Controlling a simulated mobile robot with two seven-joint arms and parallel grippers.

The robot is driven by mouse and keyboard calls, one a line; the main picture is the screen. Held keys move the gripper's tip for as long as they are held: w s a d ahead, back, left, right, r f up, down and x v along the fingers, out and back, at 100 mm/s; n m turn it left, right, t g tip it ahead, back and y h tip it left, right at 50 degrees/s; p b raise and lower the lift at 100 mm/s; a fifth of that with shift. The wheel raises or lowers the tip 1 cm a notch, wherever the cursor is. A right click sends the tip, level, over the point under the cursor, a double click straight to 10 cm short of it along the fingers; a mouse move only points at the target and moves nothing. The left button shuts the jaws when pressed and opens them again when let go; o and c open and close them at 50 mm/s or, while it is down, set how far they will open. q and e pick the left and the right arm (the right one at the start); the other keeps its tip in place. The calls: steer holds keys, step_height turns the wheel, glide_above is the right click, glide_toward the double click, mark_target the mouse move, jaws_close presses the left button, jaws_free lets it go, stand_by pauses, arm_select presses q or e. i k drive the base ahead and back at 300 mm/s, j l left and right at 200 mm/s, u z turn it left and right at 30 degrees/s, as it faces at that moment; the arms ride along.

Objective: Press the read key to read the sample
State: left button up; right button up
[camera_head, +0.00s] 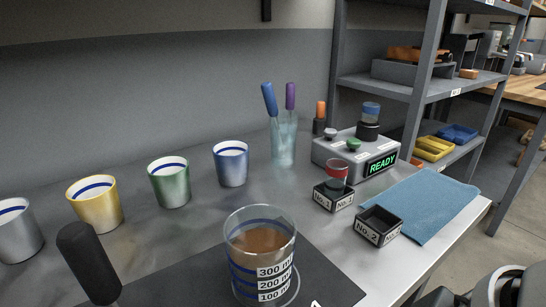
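A grey reader box (327,155) stands at the back right of the bench, its lit display (382,163) showing READY in green. On its top are a green key (353,145) and a pale key (330,133), each with a small label too small to read. A blue-topped sample jar (371,112) sits in the dark holder (368,131) on the box. Nothing touches the keys. Neither of my grippers shows; only part of what looks like my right arm (490,290) is at the lower right corner.
A red-topped jar (337,172) sits in tray No. 1 (333,199); tray No. 2 (378,226) is empty, near a blue cloth (431,205). A glass beaker (262,262), a black handle (88,262), several cups and a tool jar (284,148) stand left of the box.

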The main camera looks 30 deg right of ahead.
mark_target(354, 143)
steer(key=k+j+z, duration=0.15)
steer(key=z, duration=1.35)
